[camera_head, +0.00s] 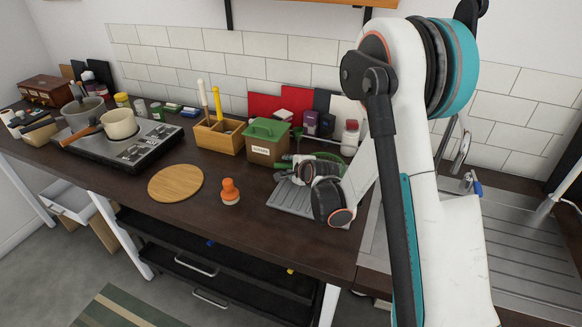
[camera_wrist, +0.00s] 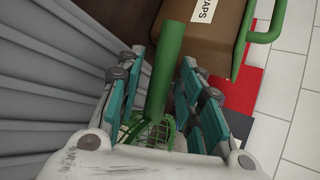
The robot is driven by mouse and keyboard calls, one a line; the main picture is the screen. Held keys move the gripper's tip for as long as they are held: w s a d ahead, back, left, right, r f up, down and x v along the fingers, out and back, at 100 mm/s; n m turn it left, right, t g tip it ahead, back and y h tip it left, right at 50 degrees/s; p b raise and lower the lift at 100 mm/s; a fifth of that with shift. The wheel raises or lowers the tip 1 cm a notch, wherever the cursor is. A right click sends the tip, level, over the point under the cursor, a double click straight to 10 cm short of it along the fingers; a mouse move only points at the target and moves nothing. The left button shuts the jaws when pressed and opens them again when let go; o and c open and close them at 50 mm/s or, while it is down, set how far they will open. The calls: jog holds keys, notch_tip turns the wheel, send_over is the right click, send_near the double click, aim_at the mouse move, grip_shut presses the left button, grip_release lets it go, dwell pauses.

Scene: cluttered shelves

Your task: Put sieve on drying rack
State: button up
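The sieve's green handle (camera_wrist: 166,65) lies between my gripper's (camera_wrist: 160,85) two teal-padded fingers in the wrist view. A gap shows on the left side of the handle, and the fingers look open around it. Part of the green mesh bowl (camera_wrist: 153,132) shows near the palm; the rest is hidden. The grey ribbed drying rack (camera_head: 288,201) lies on the counter in the head view, under and beside my gripper (camera_head: 305,170). Grey ribs (camera_wrist: 40,105) fill the left of the wrist view.
A tan bin with a green lid (camera_head: 268,141) stands just behind the rack and close to the fingers. The sink (camera_head: 500,230) is to the right.

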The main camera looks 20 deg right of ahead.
jog(key=shift+r, duration=0.1)
jog(key=shift+s+r, duration=0.2)
jog(key=s+r+n+g+p, duration=0.25)
jog(key=s+r+n, duration=0.75)
jog(key=s+r, duration=0.9)
jog(key=s+r+n+g+h, duration=0.1)
jog(key=s+n, duration=0.8)
jog(key=s, duration=1)
jog(key=shift+s+r+g, duration=0.25)
jog(key=shift+r+g, duration=0.15)
jog(key=shift+g, duration=0.15)
